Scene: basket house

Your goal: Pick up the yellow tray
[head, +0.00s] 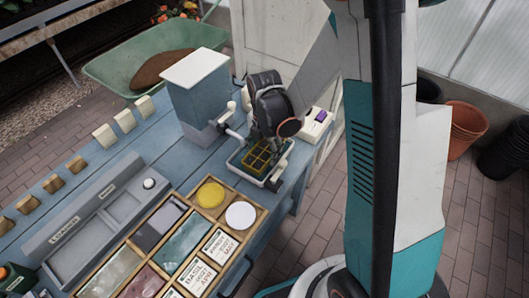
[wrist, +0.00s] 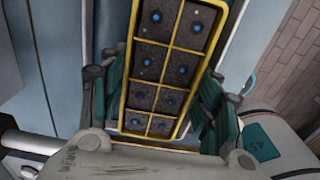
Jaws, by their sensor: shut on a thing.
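The yellow tray (head: 258,158) is a small gridded frame low in front of the blue housing in the head view. In the wrist view the yellow tray (wrist: 168,48) fills the middle, tilted, its dark cells each showing a blue dot. My gripper (head: 264,148) reaches down over it from above, and my arm hides part of it. In the wrist view my gripper (wrist: 163,112) has dark green fingers on both sides of the tray, shut on it. I cannot tell whether the tray touches the pale holder (head: 236,164) under it.
The blue bench (head: 105,150) carries a blue-grey housing (head: 197,95) just left of my gripper. A wooden rack (head: 258,200) with yellow and white discs and labelled cards stands in front. A small white box (head: 315,125) with a purple top is to the right. Brick floor lies beyond.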

